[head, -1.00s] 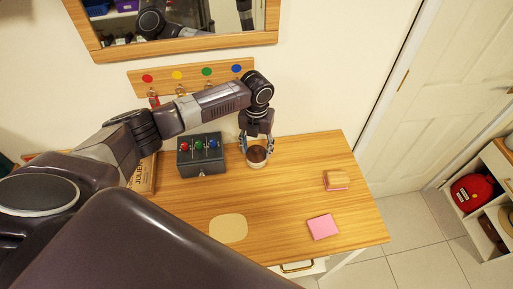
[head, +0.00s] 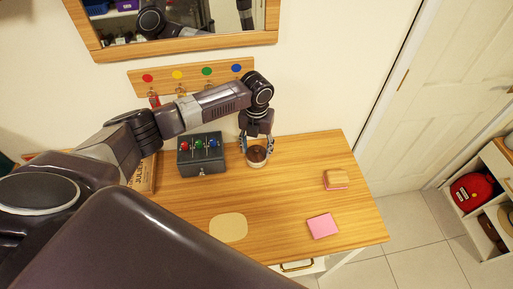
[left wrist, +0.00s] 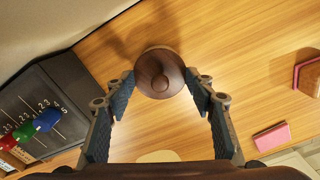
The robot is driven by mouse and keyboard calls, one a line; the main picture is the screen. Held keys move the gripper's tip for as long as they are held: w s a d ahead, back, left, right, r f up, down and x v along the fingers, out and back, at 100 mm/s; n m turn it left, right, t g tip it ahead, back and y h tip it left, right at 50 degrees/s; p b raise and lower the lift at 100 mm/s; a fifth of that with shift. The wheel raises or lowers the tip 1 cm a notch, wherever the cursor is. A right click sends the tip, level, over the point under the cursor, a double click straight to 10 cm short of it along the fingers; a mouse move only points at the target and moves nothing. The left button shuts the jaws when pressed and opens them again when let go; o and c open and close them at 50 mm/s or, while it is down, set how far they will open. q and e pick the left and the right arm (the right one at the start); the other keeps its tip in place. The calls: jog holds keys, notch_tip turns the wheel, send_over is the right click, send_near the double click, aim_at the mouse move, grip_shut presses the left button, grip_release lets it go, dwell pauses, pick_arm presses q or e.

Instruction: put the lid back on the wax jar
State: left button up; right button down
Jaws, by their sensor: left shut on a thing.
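The dark brown round lid (left wrist: 160,73) with a central knob is between the fingertips of my left gripper (left wrist: 163,85) in the left wrist view. In the head view, my left gripper (head: 257,144) points down at the back of the table, shut on the lid. The wax jar (head: 257,164) shows as a paler rim directly under the lid. I cannot tell whether the lid rests fully on it or sits slightly above. In the left wrist view the lid hides the jar. My right gripper is not in view.
A dark box with red, green and blue knobs (head: 201,155) stands left of the jar. The table's middle is clear. A wall rail with coloured dots (head: 192,75) hangs behind.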

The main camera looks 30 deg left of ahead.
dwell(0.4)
pick_arm(q)
jog(key=o, duration=1.5)
jog(key=shift+r+p, duration=3.25)
jog(key=shift+r, duration=0.3)
jog(key=shift+c, duration=0.5)
grip_shut()
